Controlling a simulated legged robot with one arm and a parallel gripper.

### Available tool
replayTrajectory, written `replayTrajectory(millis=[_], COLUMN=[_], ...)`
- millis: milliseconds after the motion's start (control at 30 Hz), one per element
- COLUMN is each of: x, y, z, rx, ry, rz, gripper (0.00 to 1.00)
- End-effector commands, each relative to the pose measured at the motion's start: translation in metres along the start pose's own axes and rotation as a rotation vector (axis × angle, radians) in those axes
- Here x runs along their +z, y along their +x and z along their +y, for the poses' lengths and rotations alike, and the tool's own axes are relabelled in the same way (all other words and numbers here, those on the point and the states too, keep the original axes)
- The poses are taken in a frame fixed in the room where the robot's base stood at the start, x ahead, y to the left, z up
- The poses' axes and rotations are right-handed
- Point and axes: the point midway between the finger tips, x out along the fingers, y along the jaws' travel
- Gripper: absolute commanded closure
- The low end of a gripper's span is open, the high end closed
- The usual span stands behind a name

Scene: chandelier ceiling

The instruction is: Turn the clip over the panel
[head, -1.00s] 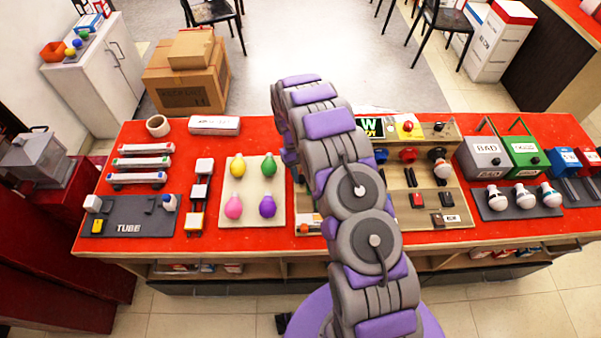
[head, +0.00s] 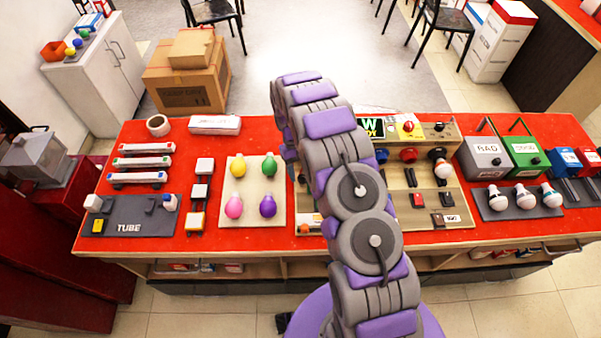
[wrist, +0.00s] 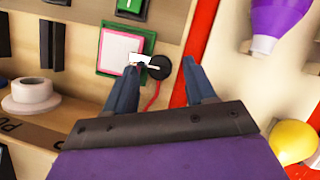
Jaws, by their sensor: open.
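The clip (wrist: 157,68) shows in the wrist view as a black round knob with a pale metal arm pointing left. A red wire runs down beside it. The metal arm reaches to the right edge of the panel (wrist: 118,52), a pale square with a pink border in a green frame. My gripper (wrist: 159,66) is open, its dark blue fingers on either side of the knob. I cannot tell whether a finger touches the clip. In the head view my arm hides the gripper, clip and panel.
The wooden test board (head: 400,205) stands on the red bench (head: 215,145). To its left a pale tray (head: 252,190) holds coloured bulbs; a purple bulb (wrist: 278,20) and yellow bulb (wrist: 293,142) show close in the wrist view. Grey and green bins (head: 523,152) stand right.

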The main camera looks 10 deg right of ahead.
Motion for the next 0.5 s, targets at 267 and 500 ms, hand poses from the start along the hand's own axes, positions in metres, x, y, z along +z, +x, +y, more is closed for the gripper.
replayTrajectory(millis=[267,500], x=[-0.001,-0.001], y=[-0.059,-0.109], z=[0.0,0.0], rx=[0.001,0.0], ry=[0.0,0.0], rz=[0.006,0.002], gripper=[0.45,0.45])
